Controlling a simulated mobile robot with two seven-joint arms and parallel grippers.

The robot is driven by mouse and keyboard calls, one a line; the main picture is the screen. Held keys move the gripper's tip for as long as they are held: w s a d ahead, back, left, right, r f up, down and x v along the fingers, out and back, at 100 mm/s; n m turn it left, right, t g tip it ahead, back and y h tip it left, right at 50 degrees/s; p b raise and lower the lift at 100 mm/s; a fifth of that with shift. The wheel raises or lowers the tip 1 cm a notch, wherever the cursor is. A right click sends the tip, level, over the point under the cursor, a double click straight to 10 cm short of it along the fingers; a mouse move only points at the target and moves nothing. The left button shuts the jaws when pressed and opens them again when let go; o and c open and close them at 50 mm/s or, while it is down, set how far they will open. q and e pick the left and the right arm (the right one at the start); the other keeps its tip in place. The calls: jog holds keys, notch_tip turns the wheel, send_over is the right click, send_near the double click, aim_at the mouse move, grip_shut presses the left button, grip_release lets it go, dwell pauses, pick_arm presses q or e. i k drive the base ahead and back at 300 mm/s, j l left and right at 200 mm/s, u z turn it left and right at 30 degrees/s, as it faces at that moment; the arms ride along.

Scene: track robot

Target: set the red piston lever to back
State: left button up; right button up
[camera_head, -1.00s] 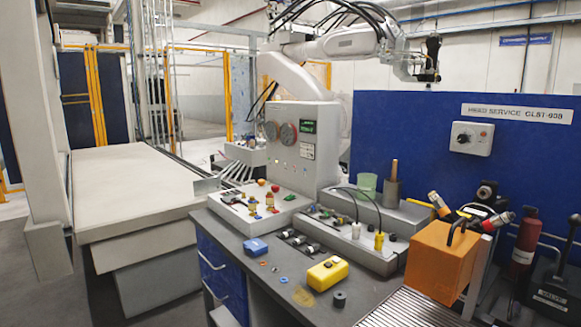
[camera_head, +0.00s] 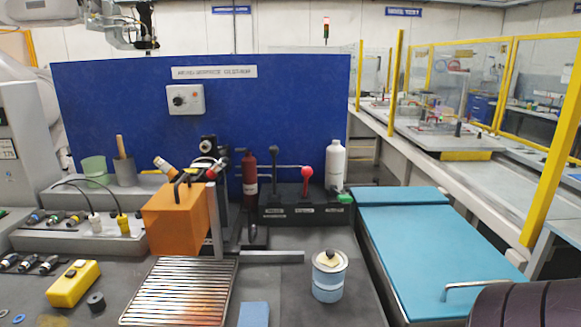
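The red-knobbed lever (camera_head: 306,174) stands at the right part of a black lever block (camera_head: 290,211), which carries small white labels on its front. A black-knobbed lever (camera_head: 273,156) rises to its left, with its knob higher in the picture. The red knob faces me. I cannot tell exactly how far the red lever leans forward or back.
An orange box (camera_head: 174,222) and a wire rack (camera_head: 180,292) lie left of the lever block. A blue-and-white can (camera_head: 328,276) stands in front of it, and a white bottle (camera_head: 335,164) behind. A teal-topped bench (camera_head: 430,249) is to the right.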

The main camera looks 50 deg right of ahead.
aim_at(307, 172)
jog(key=z, duration=1.7)
